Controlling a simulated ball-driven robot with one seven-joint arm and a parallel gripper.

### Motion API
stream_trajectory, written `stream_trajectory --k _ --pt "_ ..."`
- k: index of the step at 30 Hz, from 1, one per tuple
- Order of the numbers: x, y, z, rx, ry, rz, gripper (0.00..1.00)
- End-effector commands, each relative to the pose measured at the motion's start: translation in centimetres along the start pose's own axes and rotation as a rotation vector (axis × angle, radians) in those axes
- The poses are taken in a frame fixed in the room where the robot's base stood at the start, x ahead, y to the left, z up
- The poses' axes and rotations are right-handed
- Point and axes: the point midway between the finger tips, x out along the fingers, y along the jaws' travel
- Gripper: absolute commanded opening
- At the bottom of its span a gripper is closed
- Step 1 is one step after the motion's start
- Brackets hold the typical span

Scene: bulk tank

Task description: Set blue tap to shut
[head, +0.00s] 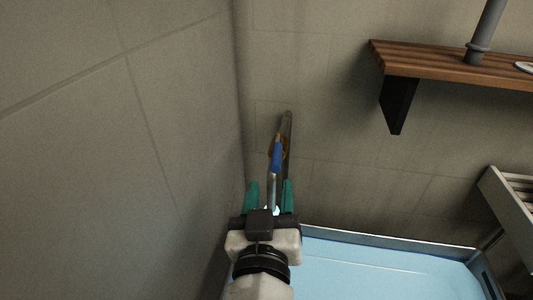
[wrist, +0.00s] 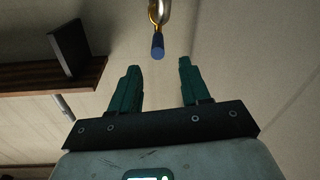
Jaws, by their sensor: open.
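In the wrist view the blue handle (wrist: 158,46) hangs from a metal and yellow fitting (wrist: 156,14), ahead of the fingertips. My gripper (head: 270,186) has teal fingers, spread apart and empty. In the wrist view my gripper (wrist: 158,63) has the handle's end roughly between and just beyond its tips, seemingly untouched. How deep the gap is, I cannot tell. Part of the fitting is cut off at the top.
A wall (head: 110,150) stands close on the left. A pale blue tank (head: 380,270) with a grey rim lies below right. A wooden shelf (head: 460,66) on a black bracket (head: 397,100) is at upper right, with a slatted rack (head: 512,205) below it.

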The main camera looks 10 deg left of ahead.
Motion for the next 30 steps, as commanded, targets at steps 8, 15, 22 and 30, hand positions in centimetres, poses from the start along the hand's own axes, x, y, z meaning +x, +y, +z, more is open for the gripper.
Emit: stream_trajectory --k 8,15,22,30 --pt "4.8 0.2 -0.1 0.000 -0.004 0.003 0.46" --pt "8.5 0.2 0.1 0.000 -0.005 0.003 0.46" --pt "10.0 0.2 0.2 0.000 -0.005 0.002 0.46" --pt "10.1 0.2 0.2 0.000 -0.005 0.001 0.46"
